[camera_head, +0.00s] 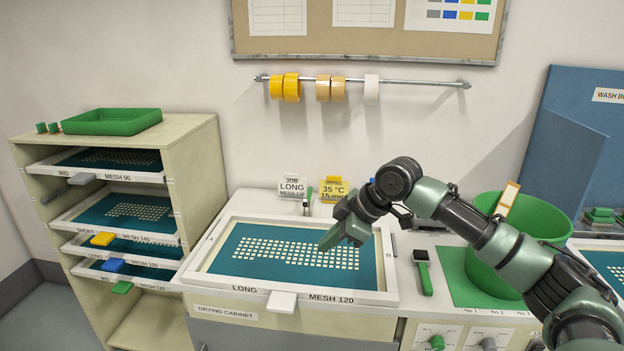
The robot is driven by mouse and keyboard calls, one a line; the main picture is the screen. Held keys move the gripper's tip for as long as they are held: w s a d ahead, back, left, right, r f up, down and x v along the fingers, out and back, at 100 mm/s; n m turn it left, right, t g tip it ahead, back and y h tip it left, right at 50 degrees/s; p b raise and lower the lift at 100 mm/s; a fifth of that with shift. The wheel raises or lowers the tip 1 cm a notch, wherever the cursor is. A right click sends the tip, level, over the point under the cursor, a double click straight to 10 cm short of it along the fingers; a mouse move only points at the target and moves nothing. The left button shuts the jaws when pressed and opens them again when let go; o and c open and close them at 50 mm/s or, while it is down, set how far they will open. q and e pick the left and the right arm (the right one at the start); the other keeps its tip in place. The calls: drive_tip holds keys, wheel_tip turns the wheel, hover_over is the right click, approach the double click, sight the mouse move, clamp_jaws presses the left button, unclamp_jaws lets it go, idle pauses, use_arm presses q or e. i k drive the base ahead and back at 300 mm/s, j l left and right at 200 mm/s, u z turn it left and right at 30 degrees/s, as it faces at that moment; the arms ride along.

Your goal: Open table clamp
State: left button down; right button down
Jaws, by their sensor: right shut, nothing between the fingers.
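A small metal fitting with a green upright handle (308,197) stands at the back edge of the screen frame. It looks like the table clamp, but it is too small to tell whether it is open or closed. The white-framed screen (208,255), marked LONG and MESH 120, lies flat on the drying cabinet top, with teal mesh and pale key-shaped openings. My right gripper (328,243) is shut and empty. It appears over the right part of the mesh, to the right of and nearer than the green handle. My left gripper is out of view.
A shelf rack (196,165) with several screens stands at left. Right of the screen lie a green-handled tool (424,277) and a green bucket (482,268). Small signs (333,190) stand behind the screen. Tape rolls (292,87) hang on a wall rail (428,82).

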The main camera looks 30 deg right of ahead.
sight(306, 202)
drive_tip(key=i+l, duration=1.15)
drive_tip(key=i, duration=0.2)
